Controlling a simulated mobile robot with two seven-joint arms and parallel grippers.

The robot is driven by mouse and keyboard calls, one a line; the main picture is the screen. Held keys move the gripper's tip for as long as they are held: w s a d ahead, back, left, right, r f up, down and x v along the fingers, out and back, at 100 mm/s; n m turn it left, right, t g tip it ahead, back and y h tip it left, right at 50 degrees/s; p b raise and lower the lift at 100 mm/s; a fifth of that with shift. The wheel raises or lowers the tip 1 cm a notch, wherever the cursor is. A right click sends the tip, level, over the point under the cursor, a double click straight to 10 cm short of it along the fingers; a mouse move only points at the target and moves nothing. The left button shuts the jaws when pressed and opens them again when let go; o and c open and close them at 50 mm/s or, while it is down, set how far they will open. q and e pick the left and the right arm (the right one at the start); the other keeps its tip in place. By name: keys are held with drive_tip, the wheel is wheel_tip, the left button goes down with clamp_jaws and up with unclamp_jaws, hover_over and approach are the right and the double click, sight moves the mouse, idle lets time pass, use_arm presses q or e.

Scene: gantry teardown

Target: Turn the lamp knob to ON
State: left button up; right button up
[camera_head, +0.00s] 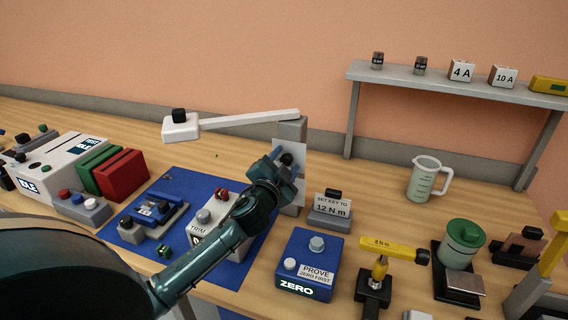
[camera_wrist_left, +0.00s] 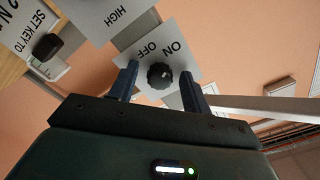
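The lamp knob (camera_wrist_left: 159,76) is round and black, on a light plate (camera_wrist_left: 183,63) marked OFF and ON. In the head view the plate (camera_head: 291,188) is on the grey lamp post (camera_head: 292,130). My left gripper (camera_head: 279,166) is at the plate and partly covers the knob there. In the left wrist view its two blue fingers (camera_wrist_left: 159,72) stand open, one on each side of the knob, with a gap visible at each. A small pale mark shows on the knob; I cannot tell which label it points to. My right gripper is not in view.
The lamp's white arm (camera_head: 240,119) reaches left from the post. A "SET KEY TO 12 N m" sign (camera_head: 331,206) stands right of the post. A blue ZERO box (camera_head: 309,262) and a grey TRIM box (camera_head: 212,226) stand in front. A jug (camera_head: 424,180) stands further right.

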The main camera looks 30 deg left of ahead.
use_arm(q)
drive_tip(key=b+v, duration=0.2)
drive_tip(key=v, duration=1.1)
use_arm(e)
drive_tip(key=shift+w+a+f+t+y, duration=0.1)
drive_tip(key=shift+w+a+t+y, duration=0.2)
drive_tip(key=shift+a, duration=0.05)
use_arm(q)
drive_tip(key=shift+d, duration=0.1)
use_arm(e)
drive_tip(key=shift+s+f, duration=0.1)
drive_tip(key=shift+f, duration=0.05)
